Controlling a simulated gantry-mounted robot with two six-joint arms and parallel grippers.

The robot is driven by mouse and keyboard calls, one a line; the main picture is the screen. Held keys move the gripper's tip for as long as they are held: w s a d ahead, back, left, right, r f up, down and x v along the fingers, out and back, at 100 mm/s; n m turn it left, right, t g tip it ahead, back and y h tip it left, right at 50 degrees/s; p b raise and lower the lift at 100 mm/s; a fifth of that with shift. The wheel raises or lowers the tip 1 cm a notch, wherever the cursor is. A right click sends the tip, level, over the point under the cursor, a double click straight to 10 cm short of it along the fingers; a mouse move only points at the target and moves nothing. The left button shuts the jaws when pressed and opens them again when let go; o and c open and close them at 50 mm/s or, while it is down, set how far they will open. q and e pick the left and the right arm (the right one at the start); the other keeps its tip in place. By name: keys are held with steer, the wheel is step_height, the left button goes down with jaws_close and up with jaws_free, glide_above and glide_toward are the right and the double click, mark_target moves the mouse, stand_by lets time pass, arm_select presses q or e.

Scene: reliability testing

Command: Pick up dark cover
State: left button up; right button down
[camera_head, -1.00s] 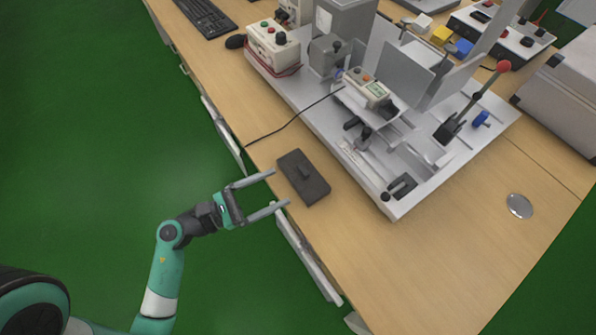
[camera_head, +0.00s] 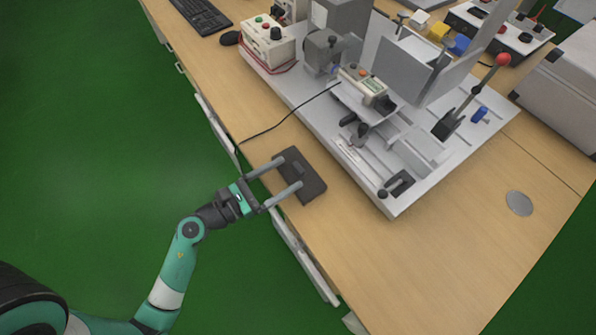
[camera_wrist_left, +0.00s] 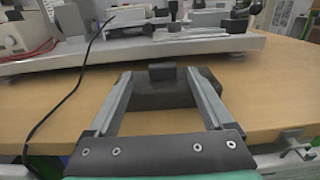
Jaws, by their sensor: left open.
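The dark cover (camera_head: 312,186) is a flat dark grey rectangular block with a small raised knob on top. It lies on the wooden table near the front edge. My left gripper (camera_head: 291,172) is open, with its two fingers reaching over the cover. In the left wrist view the cover (camera_wrist_left: 155,97) shows between the two open fingers (camera_wrist_left: 164,82), with its raised knob (camera_wrist_left: 162,71) near the fingertips. I cannot tell whether the fingers touch the cover. My right gripper is not in view.
A white base plate with a test machine (camera_head: 400,205) stands just behind the cover. A black cable (camera_head: 285,118) runs over the table to the left of the cover. The table (camera_head: 440,265) is clear at the front right. A metal disc (camera_head: 519,203) lies at the right.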

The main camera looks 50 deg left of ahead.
mark_target(295, 170)
arm_select(q)
steer(key=w, duration=0.4)
steer(key=shift+w+d+b, duration=0.3)
steer(key=shift+w+d, duration=0.05)
steer(key=shift+d, duration=0.05)
steer(key=shift+s, duration=0.15)
steer(key=shift+c, duration=0.2)
jaws_close()
